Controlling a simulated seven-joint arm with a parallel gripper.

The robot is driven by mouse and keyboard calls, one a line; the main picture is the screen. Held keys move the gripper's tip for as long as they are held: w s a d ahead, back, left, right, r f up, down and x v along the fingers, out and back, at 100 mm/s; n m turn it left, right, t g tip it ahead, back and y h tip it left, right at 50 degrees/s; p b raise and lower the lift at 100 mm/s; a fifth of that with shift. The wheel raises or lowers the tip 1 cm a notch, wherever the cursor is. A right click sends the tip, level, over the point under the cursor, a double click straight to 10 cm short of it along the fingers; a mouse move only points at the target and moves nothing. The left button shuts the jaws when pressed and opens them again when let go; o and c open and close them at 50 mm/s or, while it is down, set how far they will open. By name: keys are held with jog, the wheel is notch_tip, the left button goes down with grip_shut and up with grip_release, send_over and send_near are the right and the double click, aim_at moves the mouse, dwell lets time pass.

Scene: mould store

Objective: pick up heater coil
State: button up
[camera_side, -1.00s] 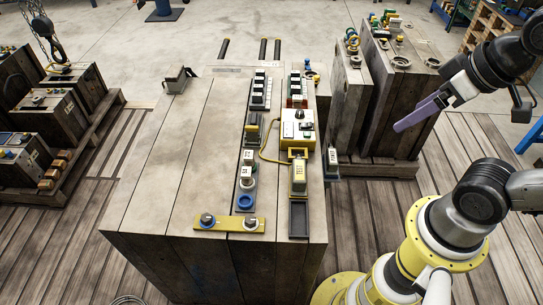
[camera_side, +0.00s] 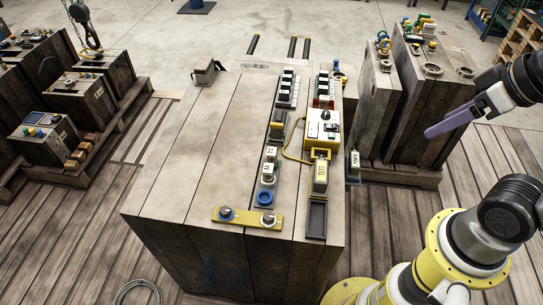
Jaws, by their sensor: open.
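No part is plainly recognisable as the heater coil; I cannot tell which small part it is. A large mould block (camera_side: 185,175) stands in the middle, with a row of fittings along the right of its top. These include a blue ring (camera_side: 264,198), a yellow bar (camera_side: 246,219) with two round knobs, and a yellow-framed block marked TEST (camera_side: 320,176). My gripper (camera_side: 428,133), with long purple fingers, is open and empty at the right, in front of the tall mould plates and well clear of the block's fittings.
A yellow-and-white control box (camera_side: 323,130) with a yellow cable sits on the block. Tall mould plates (camera_side: 406,115) stand behind right. Smaller moulds (camera_side: 50,141) fill a pallet at left, under a hook (camera_side: 80,14). A grey cable loop (camera_side: 137,292) lies on the floor.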

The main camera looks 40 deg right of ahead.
jog(key=w+r+n, duration=0.4)
jog(key=r+n, duration=0.1)
jog(key=n, duration=0.1)
jog(key=n+g, duration=0.5)
jog(key=n, duration=1)
send_over(272, 151)
notch_tip(272, 151, down, 17)
jog(key=shift+n+g, duration=0.3)
jog(key=f, duration=1.1)
jog(key=shift+a+f, duration=0.25)
jog(key=shift+d+f, duration=0.2)
jog(key=shift+f, duration=2.95)
grip_shut()
